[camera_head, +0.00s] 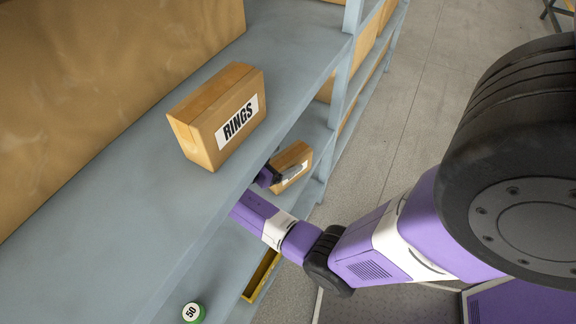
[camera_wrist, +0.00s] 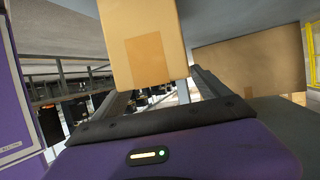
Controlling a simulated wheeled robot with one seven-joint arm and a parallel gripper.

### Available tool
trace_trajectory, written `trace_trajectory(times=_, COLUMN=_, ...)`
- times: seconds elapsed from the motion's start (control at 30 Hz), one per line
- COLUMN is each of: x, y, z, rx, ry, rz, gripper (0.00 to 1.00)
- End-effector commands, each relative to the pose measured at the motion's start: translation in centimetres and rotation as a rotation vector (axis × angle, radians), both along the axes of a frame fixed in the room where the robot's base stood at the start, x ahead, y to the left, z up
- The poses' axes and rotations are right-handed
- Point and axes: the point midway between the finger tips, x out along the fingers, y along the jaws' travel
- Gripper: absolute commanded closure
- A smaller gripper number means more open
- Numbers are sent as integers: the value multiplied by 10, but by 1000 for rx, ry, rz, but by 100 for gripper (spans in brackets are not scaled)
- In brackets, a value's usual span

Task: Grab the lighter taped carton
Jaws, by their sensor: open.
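A tan carton (camera_head: 292,160) with a partly hidden white label stands on the lower shelf in the head view. My gripper (camera_head: 285,176) reaches in at that shelf and covers part of its label. In the wrist view a light tan carton (camera_wrist: 140,30) with a darker tape patch (camera_wrist: 147,58) stands upright between my open fingers, just ahead of the palm. I cannot tell whether the fingers touch it. A second carton (camera_head: 200,110), labelled RINGS, sits on the upper shelf, above and left of my gripper. Its front looks similar in shade.
The upper shelf (camera_head: 125,200) overhangs my forearm closely. A shelf upright (camera_head: 343,75) stands beyond the gripper. A large brown box (camera_head: 90,80) fills the upper shelf's back. A green item marked 50 (camera_head: 192,313) sits lower down.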

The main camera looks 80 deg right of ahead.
Motion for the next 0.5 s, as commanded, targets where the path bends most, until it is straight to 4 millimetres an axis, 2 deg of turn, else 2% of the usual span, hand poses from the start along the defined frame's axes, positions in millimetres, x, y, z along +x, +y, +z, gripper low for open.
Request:
trace_trajectory(times=0.2, x=-11, y=-17, z=-8, rx=0, ry=1, rz=0, gripper=15)
trace_trajectory(times=0.43, x=-11, y=-18, z=-9, rx=0, ry=0, rz=1, gripper=15)
trace_trajectory(times=0.5, x=-11, y=-18, z=-9, rx=0, ry=0, rz=1, gripper=26)
